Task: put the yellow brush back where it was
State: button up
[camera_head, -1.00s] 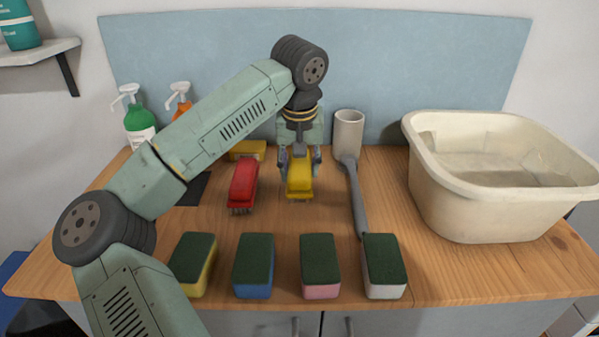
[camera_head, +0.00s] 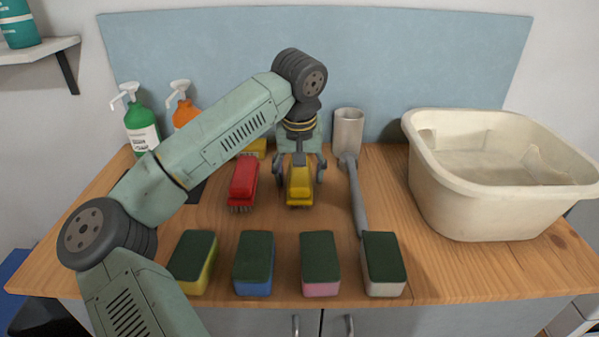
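The yellow brush (camera_head: 300,184) sits on the wooden counter, bristles down, to the right of a red brush (camera_head: 243,181). My gripper (camera_head: 300,174) is over the yellow brush, pointing down. Its two fingers stand apart on either side of the brush, with a small gap showing at each side. It looks open around the brush, not clamped on it.
Several sponges (camera_head: 253,263) stand in a row along the front. A grey-handled tool (camera_head: 356,195) and a grey cup (camera_head: 348,132) are to the right, then a cream basin (camera_head: 470,205). Soap bottles (camera_head: 141,125) and a partly hidden yellow object (camera_head: 257,149) are behind my arm.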

aim_at(299, 171)
jog(key=shift+r, duration=0.15)
jog(key=b+v, duration=0.1)
jog(key=v, duration=1.1)
jog(key=shift+b, duration=0.3)
